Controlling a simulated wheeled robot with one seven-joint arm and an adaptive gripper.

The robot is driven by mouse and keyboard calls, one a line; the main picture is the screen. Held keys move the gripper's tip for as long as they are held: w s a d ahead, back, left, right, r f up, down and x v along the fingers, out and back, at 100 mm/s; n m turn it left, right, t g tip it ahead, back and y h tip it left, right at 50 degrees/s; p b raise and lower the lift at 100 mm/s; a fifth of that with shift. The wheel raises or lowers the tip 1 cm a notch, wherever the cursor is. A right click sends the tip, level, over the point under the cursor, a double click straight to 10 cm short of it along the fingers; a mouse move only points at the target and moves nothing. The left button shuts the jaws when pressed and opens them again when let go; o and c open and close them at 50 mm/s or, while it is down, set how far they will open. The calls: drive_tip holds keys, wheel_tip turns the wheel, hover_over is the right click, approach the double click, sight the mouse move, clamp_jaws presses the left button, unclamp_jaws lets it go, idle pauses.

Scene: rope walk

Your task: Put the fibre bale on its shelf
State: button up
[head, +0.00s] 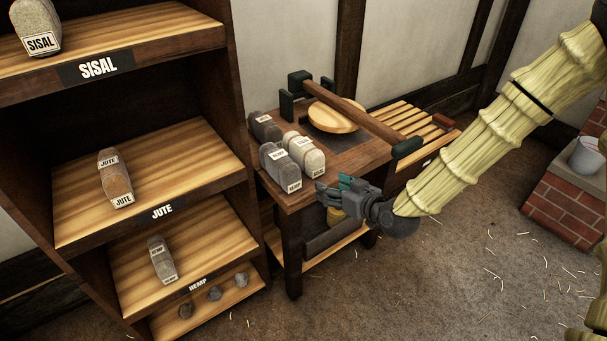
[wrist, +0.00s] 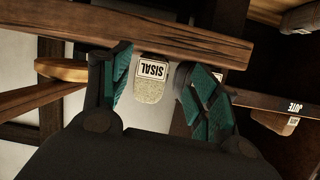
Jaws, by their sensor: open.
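Several fibre bales stand on the wooden bench (head: 345,175). A pale bale (head: 309,159) sits at its front right; in the wrist view this pale bale (wrist: 149,92) shows a SISAL label. A grey bale (head: 274,158) stands left of it, its small label seemingly HEMP, with a darker bale (head: 264,125) behind. My gripper (head: 330,187) is open and empty just off the bench's front edge, right of the pale bale. In the wrist view, upside down, the pale bale shows beyond and between my teal-padded fingers (wrist: 155,72). The shelf unit (head: 140,140) has SISAL, JUTE and HEMP boards, top to bottom.
Each board holds one bale: sisal (head: 37,25), jute (head: 114,178) and hemp (head: 161,258), with free room beside each. A balance-like beam (head: 350,112) with a round wooden pan (head: 333,117) stands behind the bench bales. A brick block (head: 563,205) with a bucket is at right.

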sight(307, 155)
drive_tip(key=shift+n+t+y, duration=0.5)
drive_tip(key=shift+t+y, duration=0.1)
drive_tip(key=shift+t, duration=0.1)
drive_tip(key=w+a+r+b, duration=0.1)
drive_tip(key=w, duration=0.1)
drive_tip(key=w+a+r, duration=0.1)
drive_tip(key=w, duration=0.2)
drive_tip(key=w+a+r+b, duration=0.1)
drive_tip(key=w+a, duration=0.1)
drive_tip(key=shift+w+b, duration=0.2)
drive_tip(key=shift+b, duration=0.1)
drive_tip(key=x, duration=0.2)
drive_tip(key=b+x, duration=0.1)
drive_tip(key=x, duration=0.1)
drive_tip(key=shift+s+f, duration=0.15)
drive_tip(key=shift+f, duration=0.05)
drive_tip(key=shift+w+a, duration=0.4)
drive_tip(key=shift+w, duration=0.1)
drive_tip(key=c, duration=1)
drive_tip(key=shift+o, duration=0.2)
drive_tip(key=shift+r, duration=0.1)
